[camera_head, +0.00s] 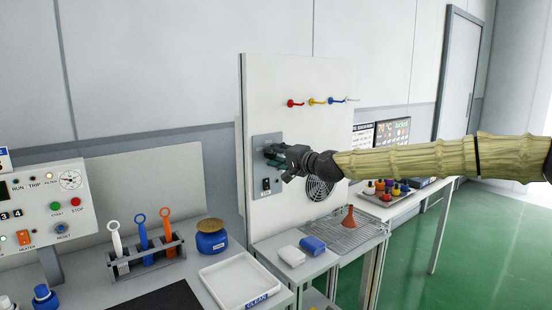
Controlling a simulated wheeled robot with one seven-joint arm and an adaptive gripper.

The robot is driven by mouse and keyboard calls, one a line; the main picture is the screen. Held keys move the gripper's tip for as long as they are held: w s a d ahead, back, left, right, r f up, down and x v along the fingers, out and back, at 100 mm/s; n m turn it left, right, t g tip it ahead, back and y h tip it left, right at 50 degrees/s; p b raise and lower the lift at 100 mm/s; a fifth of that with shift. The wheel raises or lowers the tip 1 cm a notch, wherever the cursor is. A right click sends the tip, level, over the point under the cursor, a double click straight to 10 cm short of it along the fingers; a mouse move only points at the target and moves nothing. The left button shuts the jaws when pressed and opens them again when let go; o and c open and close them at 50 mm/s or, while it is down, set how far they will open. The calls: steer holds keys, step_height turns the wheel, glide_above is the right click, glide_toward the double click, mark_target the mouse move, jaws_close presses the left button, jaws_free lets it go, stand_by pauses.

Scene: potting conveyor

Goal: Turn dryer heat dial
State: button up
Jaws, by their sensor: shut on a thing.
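My gripper (280,159) is at the grey control plate (266,190) on the white upright panel (300,125). It is shut on the dial there. The gripper covers the dial, so its pointer and markings are hidden. A small dark switch (266,185) shows on the plate just below the gripper. My arm reaches in from the right, roughly level, and partly covers a round fan grille (319,187) on the same panel.
Red, yellow, blue and white hooks (310,102) stick out above my arm. A white tray (228,299) and a blue jar (211,242) stand left.

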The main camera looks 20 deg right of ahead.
steer(key=o, duration=1)
steer(key=shift+s, duration=0.1)
steer(key=shift+v, duration=5.9)
steer(key=shift+f, duration=0.15)
